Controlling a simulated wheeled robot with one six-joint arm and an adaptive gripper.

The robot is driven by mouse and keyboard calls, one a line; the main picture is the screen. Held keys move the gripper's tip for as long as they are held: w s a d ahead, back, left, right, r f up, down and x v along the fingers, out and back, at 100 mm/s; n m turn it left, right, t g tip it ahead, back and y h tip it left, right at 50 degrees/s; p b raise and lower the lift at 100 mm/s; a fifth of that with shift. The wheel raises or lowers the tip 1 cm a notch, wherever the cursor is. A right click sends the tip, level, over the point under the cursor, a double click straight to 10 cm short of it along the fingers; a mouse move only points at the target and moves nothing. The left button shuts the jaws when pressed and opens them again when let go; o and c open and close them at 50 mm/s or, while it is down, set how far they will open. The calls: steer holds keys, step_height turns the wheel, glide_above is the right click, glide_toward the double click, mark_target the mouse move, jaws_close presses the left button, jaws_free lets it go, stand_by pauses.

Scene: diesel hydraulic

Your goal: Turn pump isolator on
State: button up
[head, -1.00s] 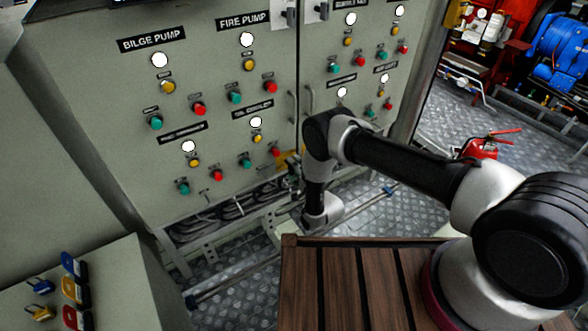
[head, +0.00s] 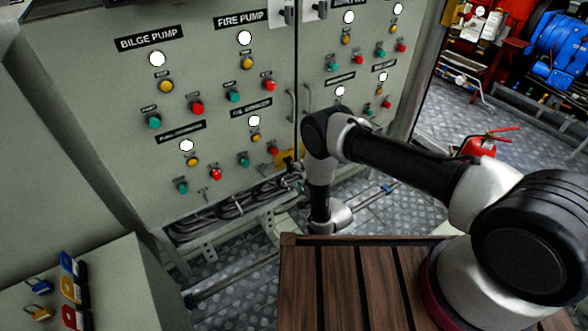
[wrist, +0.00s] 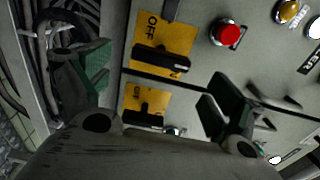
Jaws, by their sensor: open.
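Two yellow isolator plates show in the wrist view, each with a black rotary handle. The upper plate (wrist: 178,37) reads OFF, and its handle (wrist: 162,60) lies across it. The lower plate (wrist: 152,100) is similar, its handle (wrist: 142,118) partly hidden by my gripper's body. I cannot tell from the labels which is the pump isolator. My gripper (wrist: 158,82) is open and empty, its fingers on either side of the plates, with no clear contact. In the head view a yellow plate (head: 284,161) shows low on the cabinet, partly covered by my arm.
The grey cabinet (head: 80,80) carries several lamps and buttons; a red button (wrist: 230,33) sits beside the upper plate. Cables (head: 235,205) run below it. A slatted wooden surface (head: 330,290) is in front. A red extinguisher (head: 480,146) stands on the floor at right.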

steer(key=v, duration=0.7)
steer(key=shift+s, duration=0.1)
steer(key=s+d+f+n+g+h, duration=0.3)
steer(key=s+f+n+g, duration=0.15)
steer(key=f, duration=0.25)
steer(key=s+d+f+n+g+h, duration=0.3)
steer(key=s+f+g, duration=0.15)
steer(key=f, duration=0.35)
steer(key=s+d+r+n+g+h, duration=0.1)
steer(key=d+r+n+g+h, duration=0.2)
steer(key=r, duration=1)
steer(key=s+d+r+n+g, duration=0.15)
steer(key=d+r, duration=0.35)
steer(key=r, duration=0.7)
steer(key=s+d+r+n+g+h, duration=0.2)
steer(key=d+r+g, duration=0.2)
steer(key=r, duration=0.9)
steer(key=s+d+r+m+t, duration=0.1)
steer(key=s+d+r, duration=0.3)
steer(key=r, duration=0.7)
steer(key=s+d+r+t, duration=0.3)
steer(key=s+d+r, duration=0.2)
steer(key=r, duration=0.6)
steer(key=s+d+r+m+t+y, duration=0.1)
steer(key=s+d+r+t, duration=0.2)
steer(key=r, duration=0.8)
steer(key=s+d, duration=0.2)
steer(key=s, duration=0.2)
steer(key=shift+s+r+m, duration=0.3)
steer(key=shift+r, duration=0.1)
